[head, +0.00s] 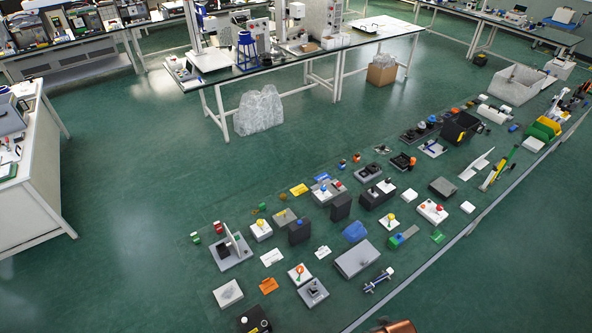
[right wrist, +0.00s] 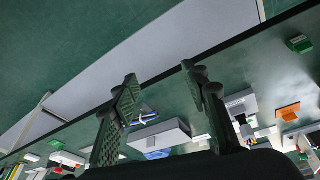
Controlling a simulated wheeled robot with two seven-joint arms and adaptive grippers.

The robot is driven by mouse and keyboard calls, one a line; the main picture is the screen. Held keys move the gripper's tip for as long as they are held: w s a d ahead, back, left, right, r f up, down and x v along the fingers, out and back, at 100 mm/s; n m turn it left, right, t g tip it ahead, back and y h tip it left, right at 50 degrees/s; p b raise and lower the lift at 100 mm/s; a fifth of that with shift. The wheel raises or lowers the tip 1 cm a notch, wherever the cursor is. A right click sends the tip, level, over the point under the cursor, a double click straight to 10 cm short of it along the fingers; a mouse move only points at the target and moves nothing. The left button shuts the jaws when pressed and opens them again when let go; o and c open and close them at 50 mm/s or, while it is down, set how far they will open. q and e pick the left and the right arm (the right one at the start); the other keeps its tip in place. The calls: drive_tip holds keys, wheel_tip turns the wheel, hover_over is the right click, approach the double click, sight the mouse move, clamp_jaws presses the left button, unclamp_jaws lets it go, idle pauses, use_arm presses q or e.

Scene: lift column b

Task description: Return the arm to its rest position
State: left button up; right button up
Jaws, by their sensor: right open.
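My right gripper (right wrist: 160,82) shows in the right wrist view. Its two dark ridged fingers stand apart with nothing between them. My left gripper shows in neither view. No gripper can be made out in the head view.
A long dark green bench (head: 205,278) carries many small devices and blocks, among them a grey flat box (head: 357,259). A workbench (head: 290,65) stands behind it, and a white cabinet (head: 35,185) at left. Green floor (head: 135,190) between them is clear.

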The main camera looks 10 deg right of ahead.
drive_tip(key=s+a+f+g+b, duration=0.1)
drive_tip(key=s+f+b, duration=0.15)
drive_tip(key=f, duration=1.35)
drive_tip(key=s+f+b, duration=0.2)
drive_tip(key=f+b, duration=0.1)
drive_tip(key=f, duration=1.2)
drive_tip(key=s+f+n+g+b, duration=0.1)
drive_tip(key=s+f+b, duration=0.4)
drive_tip(key=s+f, duration=1.3)
wheel_tip(320, 180, down, 3)
drive_tip(key=shift+s+f+g+y+b, duration=0.1)
drive_tip(key=shift+s+g+y+b, duration=0.2)
drive_tip(key=shift+b, duration=0.1)
